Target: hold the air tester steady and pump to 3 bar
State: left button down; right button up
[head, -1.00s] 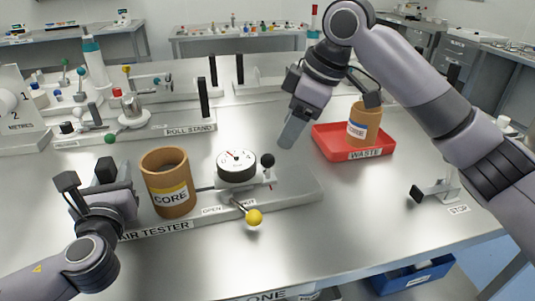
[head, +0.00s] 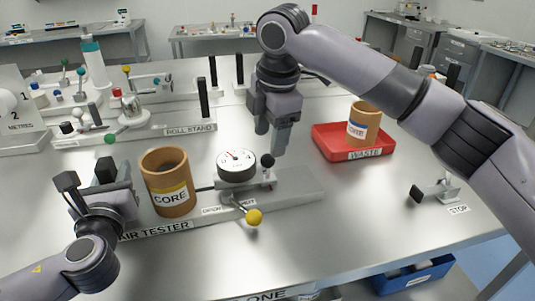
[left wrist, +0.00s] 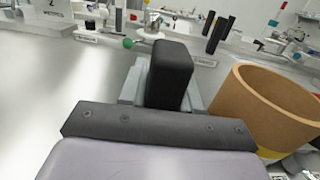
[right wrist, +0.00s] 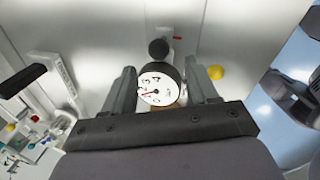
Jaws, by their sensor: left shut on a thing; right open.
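The air tester (head: 300,184) is a metal base on the table with a cardboard core (head: 166,185) at its left end. Its white dial gauge (head: 238,163) has a red needle; I cannot tell the exact reading. A black-knobbed lever (head: 267,160) stands right of the gauge, and a yellow-knobbed lever (head: 254,217) points to the front. My left gripper (head: 108,183) is shut on a black upright grip (left wrist: 172,75) left of the core. My right gripper (head: 272,140) is open and empty, pointing down above the black knob; gauge and knob show between its fingers (right wrist: 162,88).
A red waste tray (head: 328,142) holding another core (head: 364,124) lies to the right. The stop (head: 437,190) is at the right edge. The roll stand (head: 160,130) and black posts stand behind. The front of the table is clear.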

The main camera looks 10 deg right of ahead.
aim_at(267, 156)
jog(key=f, duration=0.4)
jog(key=w+f, duration=0.1)
jog(key=f, duration=0.1)
jog(key=shift+a, duration=0.15)
